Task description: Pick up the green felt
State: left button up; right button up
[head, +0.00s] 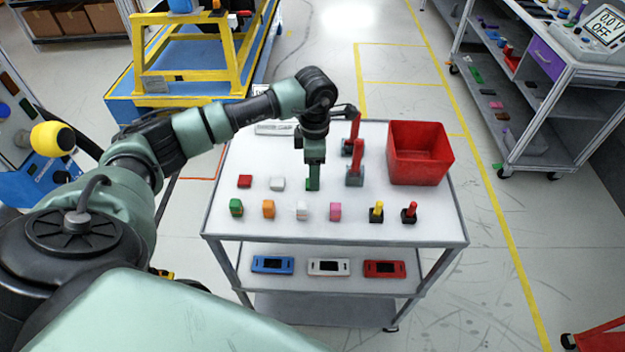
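A green piece (313,185), which I take to be the green felt, is on the white top of the cart (225,212). It is in line with a red piece (245,181) and a white piece (277,184). My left gripper (313,178) points straight down over the green piece and covers much of it. The fingers are too small and too close in colour to the piece to tell whether they are open or shut on it. My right gripper is not in view.
Grey fixtures with red levers (355,165) stand close right of my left gripper. A red bin (420,152) is at the back right. The lower shelf holds colored modules (329,267).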

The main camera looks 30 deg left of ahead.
pick_arm(q)
jog(key=f, duration=0.1)
jog(key=f+p, duration=0.1)
jog(key=f, duration=0.1)
jog(key=shift+w+a, duration=0.2)
jog(key=shift+f, duration=0.65)
jog(key=shift+c, duration=1.2)
grip_shut()
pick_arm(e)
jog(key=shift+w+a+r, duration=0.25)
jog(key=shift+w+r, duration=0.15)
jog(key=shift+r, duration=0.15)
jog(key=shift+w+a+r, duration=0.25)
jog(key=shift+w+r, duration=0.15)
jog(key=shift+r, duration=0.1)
pick_arm(q)
jog(key=shift+w+r, duration=0.1)
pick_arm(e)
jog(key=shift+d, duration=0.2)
